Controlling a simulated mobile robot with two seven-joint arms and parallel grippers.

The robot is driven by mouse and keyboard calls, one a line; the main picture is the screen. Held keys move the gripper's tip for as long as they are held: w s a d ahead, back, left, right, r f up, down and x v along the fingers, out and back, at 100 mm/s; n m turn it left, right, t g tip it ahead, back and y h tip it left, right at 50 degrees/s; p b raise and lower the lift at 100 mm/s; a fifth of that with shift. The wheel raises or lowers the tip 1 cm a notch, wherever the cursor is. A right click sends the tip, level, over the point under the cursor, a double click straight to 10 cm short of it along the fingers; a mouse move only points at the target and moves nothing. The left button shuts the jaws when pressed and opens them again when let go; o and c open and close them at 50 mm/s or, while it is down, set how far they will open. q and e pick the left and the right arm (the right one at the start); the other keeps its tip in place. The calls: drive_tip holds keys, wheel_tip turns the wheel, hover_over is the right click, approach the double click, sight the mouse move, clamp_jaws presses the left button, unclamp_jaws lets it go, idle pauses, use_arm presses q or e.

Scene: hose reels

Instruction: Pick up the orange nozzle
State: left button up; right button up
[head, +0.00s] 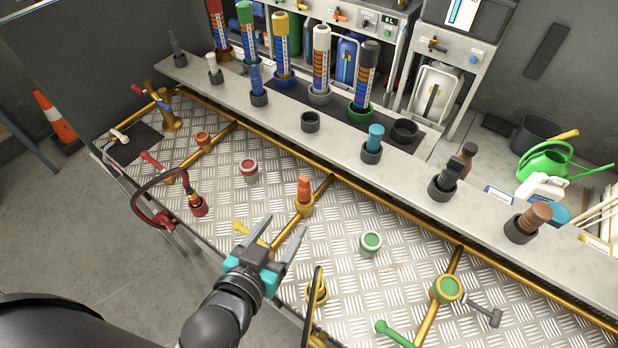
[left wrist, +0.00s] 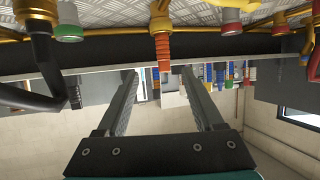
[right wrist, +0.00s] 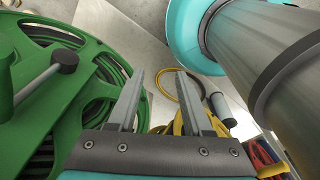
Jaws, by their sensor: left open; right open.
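The orange nozzle (head: 305,188) stands upright in a brass fitting on the tread-plate surface in the middle of the head view. In the left wrist view the orange nozzle (left wrist: 163,50) shows upside down, beyond and between the fingertips. My left gripper (head: 278,229) is open and empty, a little nearer and to the left of the nozzle, apart from it. Its two fingers also show in the left wrist view (left wrist: 158,75). My right gripper (right wrist: 163,75) is open and empty in the right wrist view, beside a green hose reel (right wrist: 60,85). It does not show in the head view.
Brass pipes run over the tread plate (head: 335,265). Behind, a grey shelf (head: 335,140) holds several nozzles in cups.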

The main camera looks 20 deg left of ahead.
sight(302, 195)
use_arm(q)
drive_tip(key=x, duration=0.8)
drive_tip(key=shift+w+f, duration=0.1)
drive_tip(key=shift+w, duration=0.05)
drive_tip(key=shift+w+f+b, duration=0.25)
drive_tip(key=shift+w+b, duration=0.05)
drive_tip(key=shift+w, duration=0.25)
drive_tip(key=shift+a+x, duration=0.15)
drive_tip(key=shift+x, duration=1.05)
drive_tip(key=shift+a+x, duration=0.15)
drive_tip(key=shift+x, duration=1.1)
use_arm(e)
drive_tip(key=shift+s+d+f, duration=0.1)
drive_tip(key=shift+s+f, duration=0.2)
drive_tip(key=shift+s, duration=0.25)
drive_tip(key=shift+s+d+f, duration=0.1)
drive_tip(key=shift+s+f, duration=0.2)
drive_tip(key=shift+s, duration=0.25)
use_arm(q)
drive_tip(key=shift+s, duration=0.1)
drive_tip(key=shift+c, duration=0.2)
clamp_jaws()
use_arm(e)
drive_tip(key=shift+s, duration=0.15)
